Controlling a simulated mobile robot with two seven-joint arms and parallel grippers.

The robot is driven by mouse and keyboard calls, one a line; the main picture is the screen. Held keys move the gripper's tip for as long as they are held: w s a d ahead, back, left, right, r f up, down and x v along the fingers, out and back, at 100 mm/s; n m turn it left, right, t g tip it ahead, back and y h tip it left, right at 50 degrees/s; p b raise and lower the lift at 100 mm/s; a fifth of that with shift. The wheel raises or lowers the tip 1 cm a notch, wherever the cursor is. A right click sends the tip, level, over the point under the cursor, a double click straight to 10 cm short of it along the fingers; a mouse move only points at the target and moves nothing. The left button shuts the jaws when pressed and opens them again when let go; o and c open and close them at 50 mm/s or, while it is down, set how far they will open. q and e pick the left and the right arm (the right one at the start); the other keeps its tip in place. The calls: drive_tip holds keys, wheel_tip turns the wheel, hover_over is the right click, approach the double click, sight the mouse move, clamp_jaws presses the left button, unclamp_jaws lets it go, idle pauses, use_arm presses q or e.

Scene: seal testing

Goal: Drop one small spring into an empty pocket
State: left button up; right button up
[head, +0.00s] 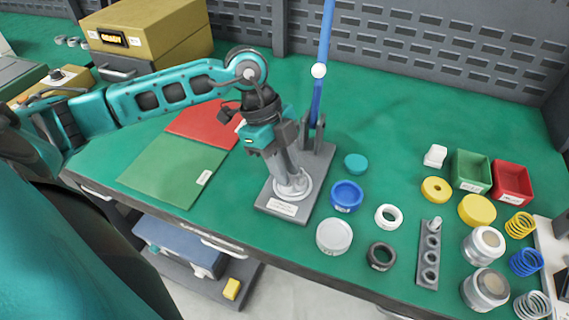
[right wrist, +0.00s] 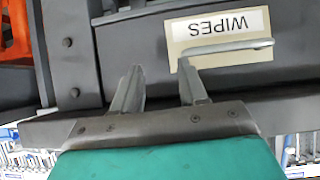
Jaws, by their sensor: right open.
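A dark grey strip block (head: 428,263) with a row of round pockets lies on the green bench at the right in the head view. A small pale piece (head: 436,223) stands at its far end; the nearer pockets look empty. Large coil springs, yellow (head: 520,225), blue (head: 525,262) and pale grey (head: 532,305), stand at the right edge. I cannot make out a small spring for sure. My left gripper (head: 268,142) is by the grey lever press, far left of the block; its fingers are unclear. My right gripper (right wrist: 160,70) is open and empty, before a drawer labelled WIPES.
The press (head: 280,208) with a blue lever stands mid-bench. Green (head: 472,172) and red (head: 513,182) bins sit behind the block. Rings, caps and metal cylinders (head: 484,289) crowd around it. Green and red mats (head: 170,172) lie at left. A drawer front (right wrist: 70,50) is close ahead of my right gripper.

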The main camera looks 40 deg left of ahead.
use_arm(q)
drive_tip(key=shift+r, duration=0.2)
drive_tip(key=shift+r+p, duration=1.6)
drive_tip(key=shift+p, duration=0.2)
drive_tip(key=o, duration=0.6)
drive_tip(key=shift+c, duration=0.2)
drive_tip(key=shift+r+p, duration=1.4)
drive_tip(key=shift+r, duration=0.1)
drive_tip(key=shift+s, duration=0.1)
